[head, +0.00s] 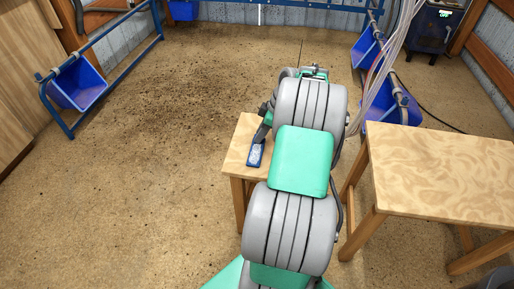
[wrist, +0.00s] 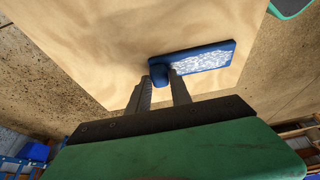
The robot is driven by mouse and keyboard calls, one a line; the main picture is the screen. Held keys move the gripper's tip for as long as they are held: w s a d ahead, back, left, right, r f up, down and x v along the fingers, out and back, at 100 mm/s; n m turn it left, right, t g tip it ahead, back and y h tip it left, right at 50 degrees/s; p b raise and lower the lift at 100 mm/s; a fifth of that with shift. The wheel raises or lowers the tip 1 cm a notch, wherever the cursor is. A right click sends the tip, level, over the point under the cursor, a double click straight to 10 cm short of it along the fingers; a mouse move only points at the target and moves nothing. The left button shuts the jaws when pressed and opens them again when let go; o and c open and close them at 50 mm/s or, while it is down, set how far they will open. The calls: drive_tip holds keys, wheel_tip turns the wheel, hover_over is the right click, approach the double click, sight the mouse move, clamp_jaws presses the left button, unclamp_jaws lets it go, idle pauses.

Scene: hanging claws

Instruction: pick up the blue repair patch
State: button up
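The blue repair patch (head: 256,155) is a small rectangle with a pale speckled face. In the head view it shows against the left part of a small wooden table, just below my gripper (head: 266,127), which my arm partly hides. In the wrist view the patch (wrist: 203,60) reaches to the right over the wood. Its left blue end sits between the two fingertips of my gripper (wrist: 160,82). The fingers are apart, one on each side of that end. I cannot tell whether both press on it, or whether the patch touches the tabletop.
The small wooden table (head: 236,160) stands partly behind my arm. A larger wooden table (head: 440,175) stands close on the right. Blue bins (head: 78,84) hang on rails at the left and right. Pale cables (head: 385,62) hang behind the arm. The floor at left is clear.

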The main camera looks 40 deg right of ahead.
clamp_jaws()
idle(0.4)
